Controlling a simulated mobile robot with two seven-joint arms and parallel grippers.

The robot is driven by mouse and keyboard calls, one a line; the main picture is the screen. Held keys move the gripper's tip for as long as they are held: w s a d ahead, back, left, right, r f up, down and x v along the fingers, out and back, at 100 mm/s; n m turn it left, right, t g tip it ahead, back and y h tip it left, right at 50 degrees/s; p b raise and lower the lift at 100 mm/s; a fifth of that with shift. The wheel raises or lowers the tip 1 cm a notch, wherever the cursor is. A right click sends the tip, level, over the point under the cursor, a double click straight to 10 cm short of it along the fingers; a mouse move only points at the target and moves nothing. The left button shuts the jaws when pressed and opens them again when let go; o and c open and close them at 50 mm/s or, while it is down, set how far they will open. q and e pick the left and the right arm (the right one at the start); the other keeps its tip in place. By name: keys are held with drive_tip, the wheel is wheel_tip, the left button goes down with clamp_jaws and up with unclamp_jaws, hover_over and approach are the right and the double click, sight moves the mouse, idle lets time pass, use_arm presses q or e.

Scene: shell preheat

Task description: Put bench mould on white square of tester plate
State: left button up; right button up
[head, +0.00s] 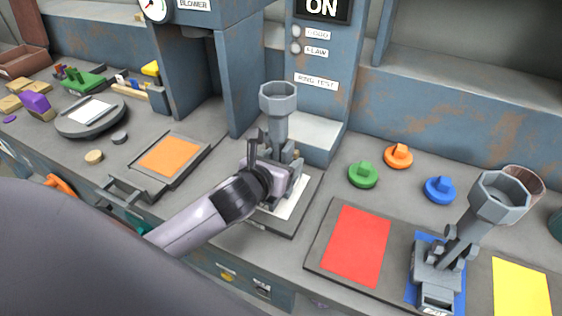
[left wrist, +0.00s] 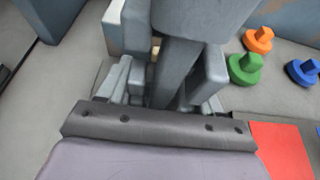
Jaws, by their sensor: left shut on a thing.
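The bench mould, a grey piece with an octagonal cup on a stem (head: 279,112), stands upright at the middle of the bench. My left gripper (head: 277,176) is shut on its lower part. In the left wrist view the mould (left wrist: 182,65) fills the space between the fingers (left wrist: 165,88). The tester plate (head: 268,226) lies beneath, with part of its white square (head: 294,207) showing around the gripper. The mould is over the white square; whether its base touches it is hidden. My right gripper is not in view.
A similar grey mould (head: 461,232) stands on the blue square of a plate with red (head: 356,246) and yellow (head: 521,288) squares. Green (head: 363,174), orange (head: 398,156) and blue (head: 440,189) knobbed discs lie behind it. The ring test column (head: 318,100) rises close behind the tester plate.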

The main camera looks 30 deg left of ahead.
use_arm(q)
drive_tip(key=shift+r, duration=0.1)
drive_tip(key=o, duration=1.5)
drive_tip(key=shift+f, duration=0.2)
drive_tip(key=shift+c, duration=0.2)
drive_tip(key=shift+r, duration=0.1)
drive_tip(key=shift+s+r, duration=0.25)
drive_tip(key=shift+s, duration=0.25)
drive_tip(key=v, duration=1.1)
drive_tip(key=shift+p, duration=0.45)
